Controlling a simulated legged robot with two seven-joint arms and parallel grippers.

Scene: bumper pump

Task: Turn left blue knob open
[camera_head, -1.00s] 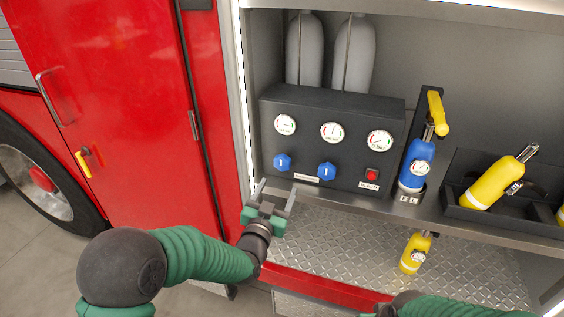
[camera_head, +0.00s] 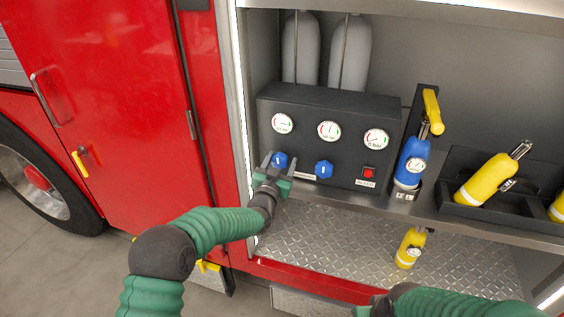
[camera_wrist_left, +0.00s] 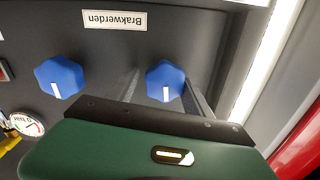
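The left blue knob (camera_head: 280,160) is on the front of a dark control panel (camera_head: 345,110). My left gripper (camera_head: 277,162) is at this knob, its two fingers open and pointing at the panel. In the left wrist view, which shows the panel upside down, the same knob (camera_wrist_left: 165,80) sits between the spread fingers, with a white mark on its face. Small gaps show beside it, and I cannot tell whether a finger touches it. The right blue knob (camera_head: 324,169) is apart from the gripper.
Three round gauges (camera_head: 329,131) sit above the knobs, and a red button (camera_head: 369,172) is to their right. The metal compartment wall is close left of the panel.

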